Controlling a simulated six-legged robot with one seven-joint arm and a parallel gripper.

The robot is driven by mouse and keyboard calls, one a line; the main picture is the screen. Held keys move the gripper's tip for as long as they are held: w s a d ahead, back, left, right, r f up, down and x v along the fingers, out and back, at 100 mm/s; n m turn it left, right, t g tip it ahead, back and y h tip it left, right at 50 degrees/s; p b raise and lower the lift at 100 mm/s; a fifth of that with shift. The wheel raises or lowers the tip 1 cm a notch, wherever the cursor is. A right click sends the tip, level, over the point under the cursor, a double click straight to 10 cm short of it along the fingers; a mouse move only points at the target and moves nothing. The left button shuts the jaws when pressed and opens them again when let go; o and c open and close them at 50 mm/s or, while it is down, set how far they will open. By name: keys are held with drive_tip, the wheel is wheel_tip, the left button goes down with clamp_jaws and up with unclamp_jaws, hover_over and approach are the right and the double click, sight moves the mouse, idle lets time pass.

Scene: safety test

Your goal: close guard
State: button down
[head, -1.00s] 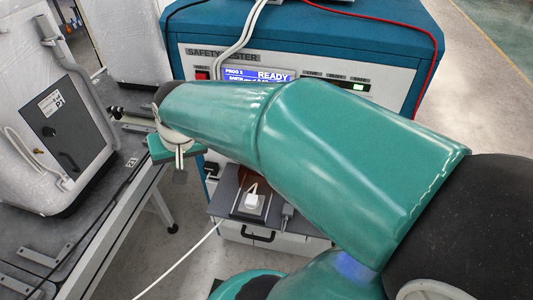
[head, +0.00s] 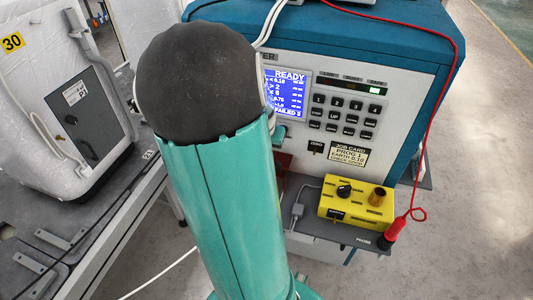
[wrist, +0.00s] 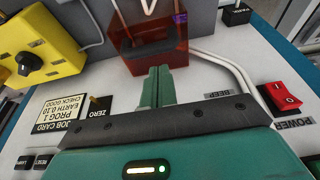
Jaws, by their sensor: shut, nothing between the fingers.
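Only a reddish sliver of the guard (head: 283,163) shows beside my arm in the head view. I cannot tell how far open it stands. My gripper (wrist: 158,75) is shut and empty, its green fingers pointing towards the guard's near edge. I cannot tell whether they touch it. In the head view my arm hides most of the gripper and the guard.
The tester front (head: 395,105) has a lit screen (head: 287,92) and keys. A yellow box (head: 357,203) with a black knob stands on the shelf, beside a red probe (head: 398,225). The wrist view shows a red power switch (wrist: 284,97) and cables. A bench stands at left.

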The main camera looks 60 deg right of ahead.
drive_tip(key=shift+x, duration=2.05)
drive_tip(key=shift+w+a, duration=0.1)
drive_tip(key=shift+a, duration=0.1)
